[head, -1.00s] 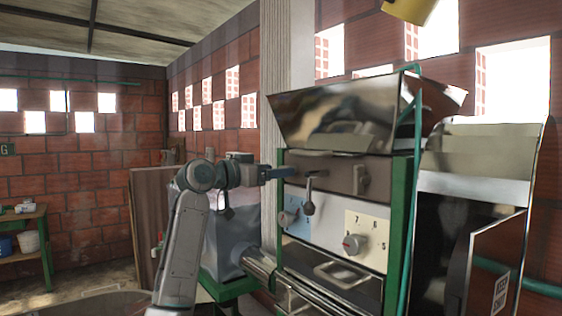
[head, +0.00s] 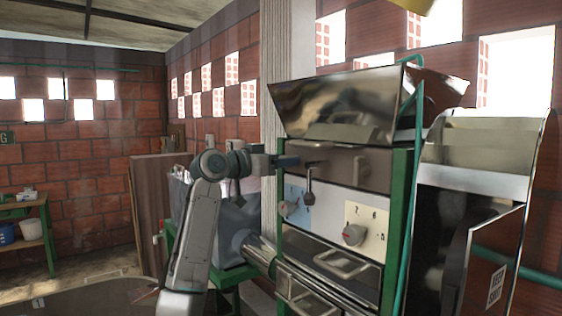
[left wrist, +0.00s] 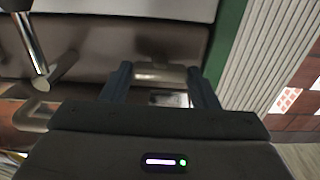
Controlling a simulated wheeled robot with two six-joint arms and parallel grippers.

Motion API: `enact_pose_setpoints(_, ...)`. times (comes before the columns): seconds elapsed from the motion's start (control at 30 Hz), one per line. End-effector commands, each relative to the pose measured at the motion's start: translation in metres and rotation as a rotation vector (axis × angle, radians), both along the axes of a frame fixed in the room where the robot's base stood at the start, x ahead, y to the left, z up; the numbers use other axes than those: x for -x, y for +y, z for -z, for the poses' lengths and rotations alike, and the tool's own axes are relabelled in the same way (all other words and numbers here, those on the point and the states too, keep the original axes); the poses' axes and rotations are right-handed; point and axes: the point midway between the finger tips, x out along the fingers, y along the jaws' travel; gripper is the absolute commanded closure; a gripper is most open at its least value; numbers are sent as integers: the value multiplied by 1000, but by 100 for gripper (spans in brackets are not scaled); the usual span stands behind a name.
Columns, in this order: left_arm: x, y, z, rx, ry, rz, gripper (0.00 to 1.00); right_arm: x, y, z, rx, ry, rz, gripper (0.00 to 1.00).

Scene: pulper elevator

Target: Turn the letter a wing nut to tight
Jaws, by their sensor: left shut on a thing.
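My left gripper (head: 290,161) is at the left end of the brown-grey upper panel (head: 340,166) of the pulper. In the left wrist view its two dark blue fingers stand either side of a pale metal wing nut (left wrist: 160,76) and grip it, with the wing nut lying crosswise between them. A small plate (left wrist: 170,99) shows just below it; its letter is not readable. In the head view the fingers hide this wing nut. A second wing-nut-like fitting (head: 360,143) sits farther right on the panel. My right gripper is in neither view.
A lever (head: 309,190) hangs close to the right of the gripper; its rod (left wrist: 30,45) also shows in the left wrist view. Below are a knob (head: 354,234) on a numbered yellow plate and another knob (head: 287,208). A metal hopper (head: 340,105) overhangs the panel. Green posts (head: 400,200) flank it.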

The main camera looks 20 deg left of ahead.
Motion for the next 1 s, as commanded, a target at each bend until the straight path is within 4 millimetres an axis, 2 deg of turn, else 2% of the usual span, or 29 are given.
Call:
enact_pose_setpoints(0.37,0,0,2,-138,-109,0,68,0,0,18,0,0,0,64)
enact_pose_setpoints(1.0,0,0,2,-610,-477,0,68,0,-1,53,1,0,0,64)
